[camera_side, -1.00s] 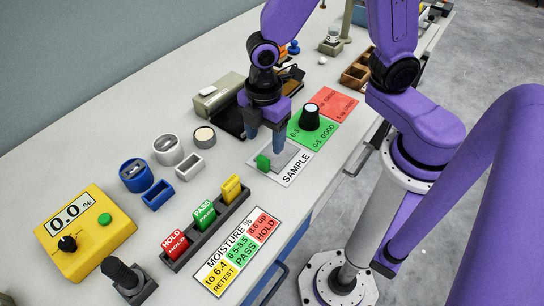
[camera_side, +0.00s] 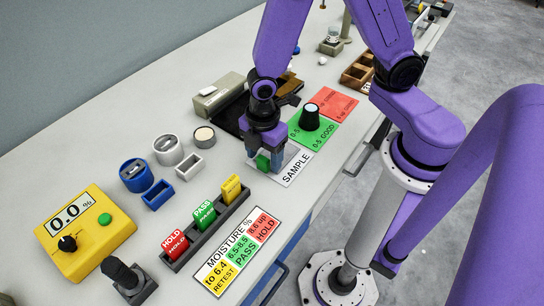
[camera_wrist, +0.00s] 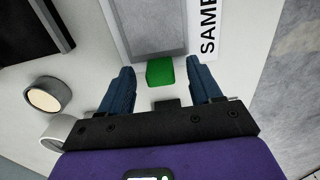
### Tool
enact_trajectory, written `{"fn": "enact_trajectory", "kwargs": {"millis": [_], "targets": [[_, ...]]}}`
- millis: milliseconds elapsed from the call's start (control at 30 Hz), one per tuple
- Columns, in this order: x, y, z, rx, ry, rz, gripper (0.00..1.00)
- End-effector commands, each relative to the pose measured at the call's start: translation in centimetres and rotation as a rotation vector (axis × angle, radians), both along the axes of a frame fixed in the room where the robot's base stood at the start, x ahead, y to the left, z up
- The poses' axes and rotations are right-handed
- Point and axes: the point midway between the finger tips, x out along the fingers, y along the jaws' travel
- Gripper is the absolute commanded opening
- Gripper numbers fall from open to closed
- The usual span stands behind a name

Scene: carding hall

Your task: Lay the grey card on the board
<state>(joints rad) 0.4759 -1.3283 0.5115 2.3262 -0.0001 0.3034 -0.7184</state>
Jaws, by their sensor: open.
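The grey card (camera_wrist: 155,28) lies flat on the white SAMPLE label (camera_side: 296,168), with a green block (camera_wrist: 160,71) at its near end. The green block also shows in the side view (camera_side: 262,162). My gripper (camera_wrist: 161,74) is open, its blue fingers on either side of the green block with gaps showing. In the side view my gripper (camera_side: 270,158) is low over the label and hides much of the card. A flat dark board (camera_side: 230,119) lies behind the gripper, partly hidden by it; its dark edge shows in the wrist view (camera_wrist: 40,30).
A black knob (camera_side: 309,118) stands on the green label to the right of my gripper. Grey cups (camera_side: 168,150), blue holders (camera_side: 136,176) and a rack of coloured blocks (camera_side: 205,217) stand left of it. A yellow meter (camera_side: 85,235) is at lower left.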

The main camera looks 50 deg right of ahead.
Motion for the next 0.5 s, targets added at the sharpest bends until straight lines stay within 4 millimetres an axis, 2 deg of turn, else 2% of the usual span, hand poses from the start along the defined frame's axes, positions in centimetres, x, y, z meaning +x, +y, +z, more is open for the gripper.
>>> {"fn": "enact_trajectory", "kwargs": {"millis": [133,167,333,500], "targets": [[0.0,0.01,0.01,0.0,0.0,0.0,0.64],[0.0,0.01,0.02,0.0,0.0,0.0,0.61],[0.0,0.01,0.02,0.0,0.0,0.0,0.05],[-0.01,0.0,0.03,0.0,0.0,0.0,0.03]]}}
